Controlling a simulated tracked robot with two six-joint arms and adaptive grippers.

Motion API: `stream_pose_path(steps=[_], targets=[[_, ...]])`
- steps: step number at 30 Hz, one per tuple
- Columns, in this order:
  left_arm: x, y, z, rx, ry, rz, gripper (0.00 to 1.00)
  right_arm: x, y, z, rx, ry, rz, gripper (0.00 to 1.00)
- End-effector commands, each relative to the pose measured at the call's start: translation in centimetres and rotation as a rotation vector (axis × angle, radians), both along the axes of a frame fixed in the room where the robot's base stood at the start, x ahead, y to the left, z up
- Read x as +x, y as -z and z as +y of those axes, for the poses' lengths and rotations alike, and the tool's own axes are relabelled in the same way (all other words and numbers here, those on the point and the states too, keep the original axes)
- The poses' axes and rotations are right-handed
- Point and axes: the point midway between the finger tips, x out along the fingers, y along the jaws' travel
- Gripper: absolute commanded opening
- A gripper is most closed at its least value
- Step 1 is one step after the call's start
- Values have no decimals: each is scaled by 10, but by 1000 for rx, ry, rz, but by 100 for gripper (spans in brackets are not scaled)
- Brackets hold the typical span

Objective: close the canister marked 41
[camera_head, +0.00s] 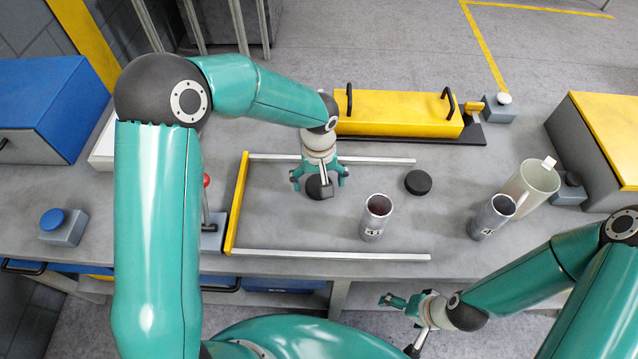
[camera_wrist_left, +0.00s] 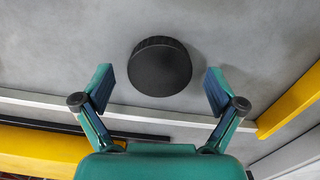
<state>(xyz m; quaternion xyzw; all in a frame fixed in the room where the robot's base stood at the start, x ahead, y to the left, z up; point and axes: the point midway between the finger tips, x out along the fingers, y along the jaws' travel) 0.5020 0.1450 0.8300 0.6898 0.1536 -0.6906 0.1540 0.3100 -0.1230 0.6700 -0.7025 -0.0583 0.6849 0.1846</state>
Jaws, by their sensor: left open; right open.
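Two grey open-topped canisters stand upright on the table. The nearer-to-centre canister (camera_head: 375,220) has a small label that seems to read 41. The other canister (camera_head: 490,218) stands to the right; its label is too small to read surely. A black round lid (camera_head: 320,190) lies under my left gripper (camera_head: 319,178), and this lid (camera_wrist_left: 160,66) shows just ahead of the open fingers of the left gripper (camera_wrist_left: 161,88) in the left wrist view, not gripped. A second black lid (camera_head: 418,182) lies right of it. My right gripper (camera_head: 399,325) is open and empty, off the table's front edge.
Two metal rails (camera_head: 335,254) and a yellow bar (camera_head: 237,205) frame the work area. A yellow box with black handles (camera_head: 395,114) stands behind. A pale jug (camera_head: 535,185) touches or nearly touches the right canister. A red-knobbed lever (camera_head: 206,182) stands left.

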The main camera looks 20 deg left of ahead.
Motion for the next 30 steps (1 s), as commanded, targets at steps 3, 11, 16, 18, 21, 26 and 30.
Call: stream_pose_path(steps=[3, 11, 16, 18, 21, 26, 30], targets=[[0, 0, 0, 0, 0, 0, 95, 0, 0, 0, 0, 0, 0, 100], [0, -1, 0, 0, 0, 0, 70, 0, 0, 0, 0, 0, 0, 100], [0, -1, -1, 0, 1, 0, 42, 0, 0, 0, 0, 0, 0, 100], [0, -1, -1, 0, 1, 0, 42, 0, 0, 0, 0, 0, 0, 100], [0, -1, -1, 0, 1, 0, 41, 0, 0, 0, 0, 0, 0, 100], [1, -2, -1, 0, 1, -1, 41, 0, 0, 0, 0, 0, 0, 100], [1, -8, -1, 1, 1, -2, 41, 0, 1, 0, 0, 0, 0, 100]])
